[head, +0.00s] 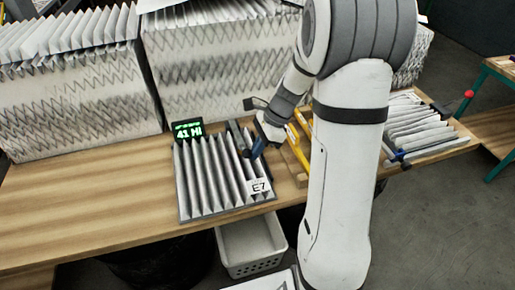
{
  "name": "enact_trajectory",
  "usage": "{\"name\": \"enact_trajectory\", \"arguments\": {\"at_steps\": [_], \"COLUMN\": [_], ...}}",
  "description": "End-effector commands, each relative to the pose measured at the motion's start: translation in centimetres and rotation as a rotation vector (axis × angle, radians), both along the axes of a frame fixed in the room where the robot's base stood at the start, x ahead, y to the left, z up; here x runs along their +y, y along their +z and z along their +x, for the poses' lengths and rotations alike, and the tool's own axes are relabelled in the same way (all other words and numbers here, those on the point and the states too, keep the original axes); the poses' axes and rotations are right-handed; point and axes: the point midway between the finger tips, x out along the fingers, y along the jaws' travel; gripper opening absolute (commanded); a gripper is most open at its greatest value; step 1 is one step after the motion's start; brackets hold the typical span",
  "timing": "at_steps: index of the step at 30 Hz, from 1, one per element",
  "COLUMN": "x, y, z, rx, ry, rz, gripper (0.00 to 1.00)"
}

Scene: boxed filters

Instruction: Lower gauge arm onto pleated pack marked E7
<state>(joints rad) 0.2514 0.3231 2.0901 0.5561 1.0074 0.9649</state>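The pleated pack marked E7 (207,181) lies on the wooden bench with its grey pleats facing up. Its white E7 label (259,187) is at the front right corner. A small black display (187,130) at the pack's back left shows green characters that look like "41 HI". A dark bar (236,136), perhaps the gauge arm, stands at the pack's back right. A blue part (258,147) is beside it, over the pack's right edge. My gripper (263,138) is at this blue part. Its fingers are small and partly hidden, so I cannot tell their opening or any contact.
Large pleated filter blocks (75,95) line the back of the bench. A yellow frame (298,145) and another pleated pack (415,128) lie to the right, partly behind my arm. A white basket (250,247) is below the front edge. The bench's left side (85,205) is clear.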

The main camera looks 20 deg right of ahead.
Motion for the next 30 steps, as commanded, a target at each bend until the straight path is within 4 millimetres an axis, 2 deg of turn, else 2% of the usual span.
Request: {"name": "enact_trajectory", "arguments": {"at_steps": [1,4,21,26,30], "x": [0.1,0.1,0.0,-0.7,-1.8], "y": [1.6,2.6,3.3,4.8,6.9], "z": [0.3,0.5,0.7,0.9,1.3], "rx": [-0.002,-0.002,-0.002,-0.003,-0.002], "ry": [0.000,-0.001,-0.002,-0.002,0.000], "rz": [0.001,0.002,0.002,0.002,0.001], "gripper": [0.00,0.00,0.00,0.00,0.00]}}
